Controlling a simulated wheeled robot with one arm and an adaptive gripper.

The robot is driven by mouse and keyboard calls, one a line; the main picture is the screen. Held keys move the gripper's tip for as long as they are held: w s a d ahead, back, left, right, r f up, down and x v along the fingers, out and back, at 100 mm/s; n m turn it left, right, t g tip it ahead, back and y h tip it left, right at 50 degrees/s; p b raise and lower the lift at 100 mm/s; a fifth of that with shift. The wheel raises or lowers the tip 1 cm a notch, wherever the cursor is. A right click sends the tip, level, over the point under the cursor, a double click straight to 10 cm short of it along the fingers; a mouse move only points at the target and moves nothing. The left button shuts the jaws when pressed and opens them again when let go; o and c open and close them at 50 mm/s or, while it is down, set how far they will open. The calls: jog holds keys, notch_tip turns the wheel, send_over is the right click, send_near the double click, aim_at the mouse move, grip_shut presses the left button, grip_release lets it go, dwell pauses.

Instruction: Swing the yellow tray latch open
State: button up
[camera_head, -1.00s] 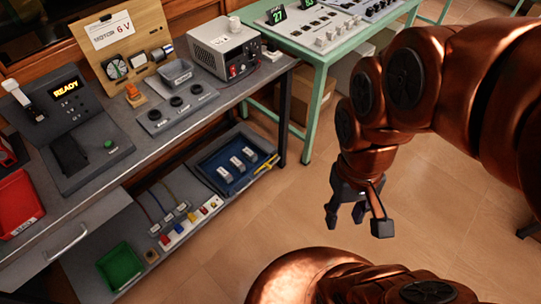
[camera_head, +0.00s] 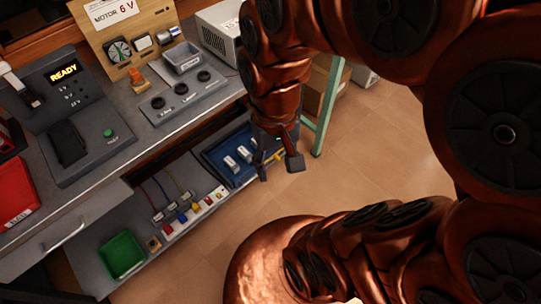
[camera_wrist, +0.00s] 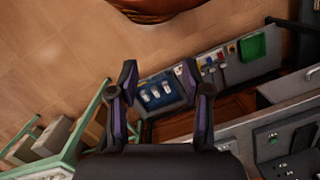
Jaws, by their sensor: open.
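The blue tray (camera_head: 217,163) is on the lower shelf of the grey bench, with white-labelled parts in it. The yellow latch (camera_head: 279,155) is at its right end, mostly hidden behind my gripper in the head view. My gripper (camera_head: 279,167) is open and empty, pointing down near that end of the tray. How far it is from the latch I cannot tell. In the wrist view the open fingers (camera_wrist: 158,72) frame the blue tray (camera_wrist: 176,98), which lies beyond them.
A green bin (camera_head: 122,254) and a strip of coloured blocks (camera_head: 190,212) share the lower shelf. The bench top (camera_head: 150,130) overhangs the shelf. A green table leg (camera_head: 328,110) stands just right of my gripper. The floor in front is clear.

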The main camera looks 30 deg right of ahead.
jog(key=w+d+f+m+t+y+b, duration=0.1)
jog(key=w+d+f+m+y+b, duration=0.1)
jog(key=w+f+m+b, duration=1.05)
jog(key=m+t+b, duration=0.5)
jog(key=m+b, duration=1.4)
jog(key=b, duration=0.3)
send_over(278, 158)
jog(key=s+d, duration=0.3)
notch_tip(278, 158, down, 59)
jog(key=shift+y, duration=0.3)
jog(key=b+x, duration=0.2)
jog(key=x, duration=0.5)
jog(key=shift+s+a+f+b, duration=0.1)
jog(key=shift+f+b, duration=0.05)
jog(key=shift+b, duration=0.15)
jog(key=shift+w+a+f, duration=0.2)
jog(key=shift+w+f, duration=0.05)
jog(key=shift+f, duration=0.15)
jog(key=shift+c, duration=0.3)
grip_shut()
